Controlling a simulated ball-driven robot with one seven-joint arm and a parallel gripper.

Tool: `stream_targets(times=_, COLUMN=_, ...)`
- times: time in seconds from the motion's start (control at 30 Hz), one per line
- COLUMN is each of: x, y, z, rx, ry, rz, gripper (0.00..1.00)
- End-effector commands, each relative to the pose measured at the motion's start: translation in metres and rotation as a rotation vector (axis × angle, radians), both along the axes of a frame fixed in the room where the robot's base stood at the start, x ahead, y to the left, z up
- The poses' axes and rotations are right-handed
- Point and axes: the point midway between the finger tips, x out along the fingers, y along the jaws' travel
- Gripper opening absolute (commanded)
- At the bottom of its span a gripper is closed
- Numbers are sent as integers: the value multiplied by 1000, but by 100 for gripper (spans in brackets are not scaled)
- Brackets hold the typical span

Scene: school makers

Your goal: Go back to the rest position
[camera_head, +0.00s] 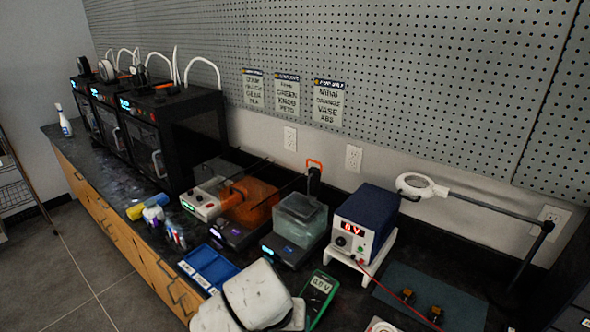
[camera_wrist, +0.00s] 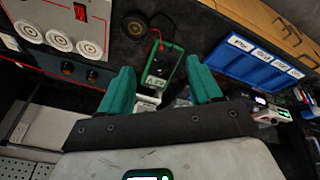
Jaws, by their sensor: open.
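My gripper (camera_wrist: 160,80) shows in the wrist view as two teal fingers spread apart, with nothing held between them. A green multimeter (camera_wrist: 170,60) lies on the bench beyond the gap between the fingers. In the head view, white parts of my arm are at the bottom centre, over the bench's front edge, and the fingers cannot be made out. There the multimeter (camera_head: 318,294) lies just right of my arm.
A blue tray (camera_head: 207,268) lies left of my arm. A blue power supply (camera_head: 365,222) on a white stand reads 0 V. A clear-lidded box (camera_head: 299,218), a magnifier lamp (camera_head: 422,186) and black printers (camera_head: 150,130) line the bench. Open floor (camera_head: 95,265) lies front left.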

Motion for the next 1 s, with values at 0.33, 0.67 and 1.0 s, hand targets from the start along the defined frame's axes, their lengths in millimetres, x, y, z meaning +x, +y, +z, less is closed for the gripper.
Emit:
stream_targets(times=0.33, x=-48, y=-117, z=-52, rx=98, ry=10, rz=50, gripper=64)
stream_targets(times=0.67, x=-142, y=-233, z=-61, rx=153, ry=-75, rz=99, gripper=64)
stream_targets(times=1.0, x=-210, y=-278, z=-75, rx=139, ry=-97, rz=119, gripper=64)
